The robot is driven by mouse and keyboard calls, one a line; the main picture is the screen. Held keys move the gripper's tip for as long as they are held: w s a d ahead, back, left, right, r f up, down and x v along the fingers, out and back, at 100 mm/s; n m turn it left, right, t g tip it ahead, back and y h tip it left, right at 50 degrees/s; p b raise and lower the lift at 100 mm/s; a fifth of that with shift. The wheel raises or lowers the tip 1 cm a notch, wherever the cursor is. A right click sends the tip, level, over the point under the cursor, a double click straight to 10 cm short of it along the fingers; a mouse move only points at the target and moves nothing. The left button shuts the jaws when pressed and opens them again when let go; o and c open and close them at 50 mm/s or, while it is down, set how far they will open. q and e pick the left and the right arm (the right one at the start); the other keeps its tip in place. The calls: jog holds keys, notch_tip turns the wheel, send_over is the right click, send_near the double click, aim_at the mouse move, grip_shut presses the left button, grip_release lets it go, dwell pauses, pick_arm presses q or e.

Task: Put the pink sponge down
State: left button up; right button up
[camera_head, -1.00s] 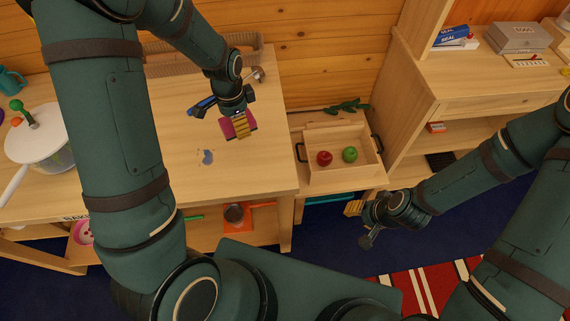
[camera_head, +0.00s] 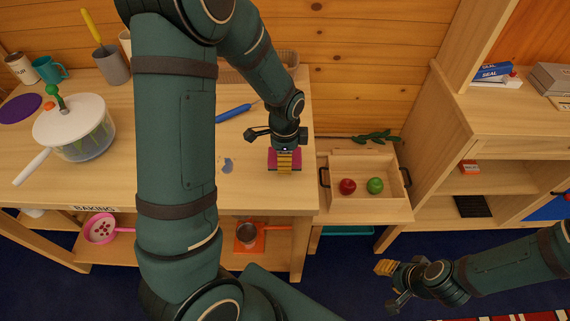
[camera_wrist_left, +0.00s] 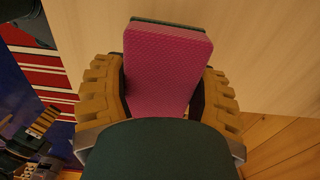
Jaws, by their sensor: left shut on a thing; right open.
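The pink sponge (camera_head: 271,158) is at the right part of the wooden table in the head view, mostly covered by my left gripper (camera_head: 284,166). In the left wrist view the sponge (camera_wrist_left: 165,65) is a pink block with a dark green layer at its far edge. It lies between the two ribbed yellow fingers of my left gripper (camera_wrist_left: 160,88), which is shut on it. I cannot tell whether the sponge touches the tabletop (camera_head: 255,190). My right gripper (camera_head: 385,285) is open and empty over the floor at the lower right.
A grey-blue patch (camera_head: 228,165) and a blue-handled tool (camera_head: 233,113) lie left of the sponge. A lidded pot (camera_head: 75,130) stands further left. A wooden crate (camera_head: 350,165) with a red apple (camera_head: 347,186) and a green apple (camera_head: 375,185) stands to the right, slightly lower.

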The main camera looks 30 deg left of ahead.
pick_arm(q)
jog(key=shift+f, duration=1.5)
jog(key=shift+b, duration=0.3)
jog(key=shift+f, duration=0.15)
jog(key=o, duration=1.3)
jog(key=shift+r, duration=0.25)
notch_tip(320, 180, up, 12)
jog(key=shift+p, duration=1.25)
